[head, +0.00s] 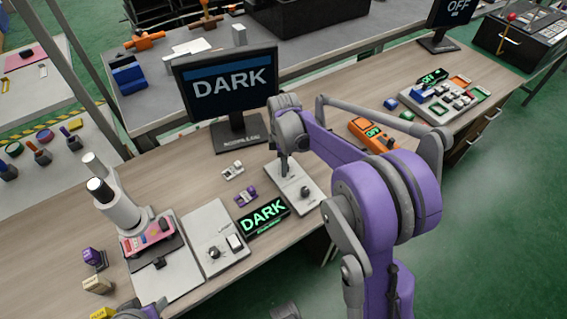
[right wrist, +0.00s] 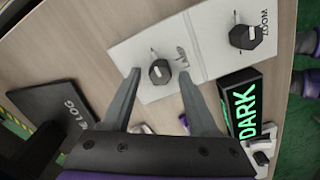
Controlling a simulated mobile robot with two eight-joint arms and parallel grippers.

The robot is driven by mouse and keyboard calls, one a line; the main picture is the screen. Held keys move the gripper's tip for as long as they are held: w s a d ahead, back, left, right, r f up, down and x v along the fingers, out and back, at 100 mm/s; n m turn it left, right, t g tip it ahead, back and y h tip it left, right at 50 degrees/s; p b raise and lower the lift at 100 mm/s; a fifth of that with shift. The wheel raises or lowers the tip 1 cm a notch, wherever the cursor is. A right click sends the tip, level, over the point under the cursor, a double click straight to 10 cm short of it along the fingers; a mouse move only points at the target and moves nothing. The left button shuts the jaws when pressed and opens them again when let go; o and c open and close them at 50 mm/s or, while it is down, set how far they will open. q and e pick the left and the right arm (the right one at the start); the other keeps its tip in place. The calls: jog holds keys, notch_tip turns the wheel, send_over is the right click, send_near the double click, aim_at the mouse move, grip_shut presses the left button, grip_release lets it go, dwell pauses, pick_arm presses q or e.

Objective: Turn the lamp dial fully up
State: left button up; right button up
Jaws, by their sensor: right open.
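The lamp dial (right wrist: 159,72) is a dark knob with a pale pointer on a light panel (right wrist: 130,50) in the right wrist view; its label is too small to read surely. My right gripper (right wrist: 160,74) is open, its fingertips on either side of this dial; contact cannot be told. In the head view my right gripper (head: 284,168) points down over the far part of the panel (head: 310,207) and hides the lamp dial. A small display (head: 265,217) and a monitor (head: 228,85) both read DARK. My left gripper's fingers are not in view.
A second dial (right wrist: 245,37), marked ZOOM, sits on the panel's other half. Left of the display are another panel (head: 205,225) with a knob and switch, and a white microscope-like device (head: 122,207). An orange box (head: 373,133) stands to the right. Small parts (head: 233,170) lie near the monitor.

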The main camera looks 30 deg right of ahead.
jog(key=shift+f, duration=0.1)
grip_shut()
dwell(0.3)
